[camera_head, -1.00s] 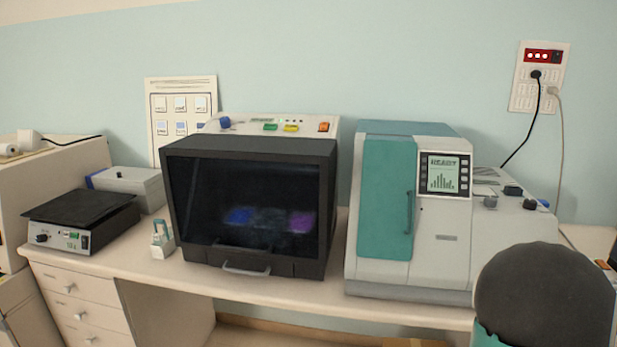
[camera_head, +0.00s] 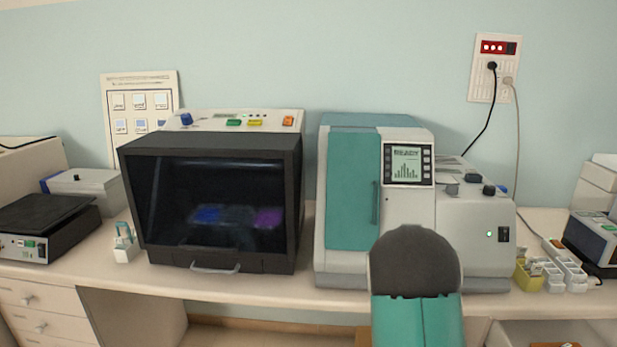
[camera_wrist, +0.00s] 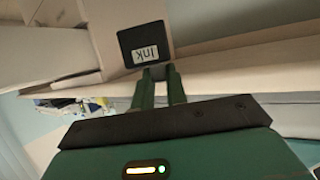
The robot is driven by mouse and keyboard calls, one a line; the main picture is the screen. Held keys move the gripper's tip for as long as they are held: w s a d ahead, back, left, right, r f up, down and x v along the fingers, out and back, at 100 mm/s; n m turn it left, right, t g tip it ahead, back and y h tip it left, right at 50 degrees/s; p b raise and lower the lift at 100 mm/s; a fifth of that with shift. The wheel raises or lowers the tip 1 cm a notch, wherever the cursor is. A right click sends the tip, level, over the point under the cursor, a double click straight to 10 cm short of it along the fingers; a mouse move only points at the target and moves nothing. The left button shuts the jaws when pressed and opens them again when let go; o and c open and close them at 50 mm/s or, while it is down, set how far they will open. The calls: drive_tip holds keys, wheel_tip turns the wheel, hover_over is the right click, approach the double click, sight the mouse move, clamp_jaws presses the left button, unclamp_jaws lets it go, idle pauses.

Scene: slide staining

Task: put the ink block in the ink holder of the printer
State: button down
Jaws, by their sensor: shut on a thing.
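In the wrist view, my gripper (camera_wrist: 159,73) is shut on the ink block (camera_wrist: 140,47), a black block with a white label reading "Ink". The block is held at the fingertips, and the label appears upside down. In the head view, my arm's rounded dark and green link stands at the lower middle, and the gripper and ink block do not show. A grey and teal machine (camera_head: 459,240) with a "READY" screen stands on the counter behind the arm. A dark-topped device (camera_head: 592,240) sits at the right edge. I cannot tell which one is the printer, and no ink holder can be made out.
A black-fronted cabinet (camera_head: 215,205) with a dark window stands left of the teal machine. A black-topped scale-like device (camera_head: 40,225) is at far left. Little of the counter (camera_head: 345,294) in front is free.

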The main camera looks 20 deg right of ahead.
drive_tip(key=w+a+f+n+t+y, duration=0.1)
drive_tip(key=w+a+f+n+y, duration=0.1)
drive_tip(key=a, duration=0.8)
drive_tip(key=w+a+f+n+t+y, duration=0.2)
drive_tip(key=w+a+f+n+y, duration=0.1)
drive_tip(key=a, duration=0.7)
drive_tip(key=w+a+f+n+t+y, duration=0.1)
drive_tip(key=w+a+n+y, duration=0.3)
drive_tip(key=a, duration=0.6)
drive_tip(key=shift+w+a+f+y, duration=0.25)
drive_tip(key=shift+w+f+y, duration=0.15)
drive_tip(key=shift+w+f, duration=0.25)
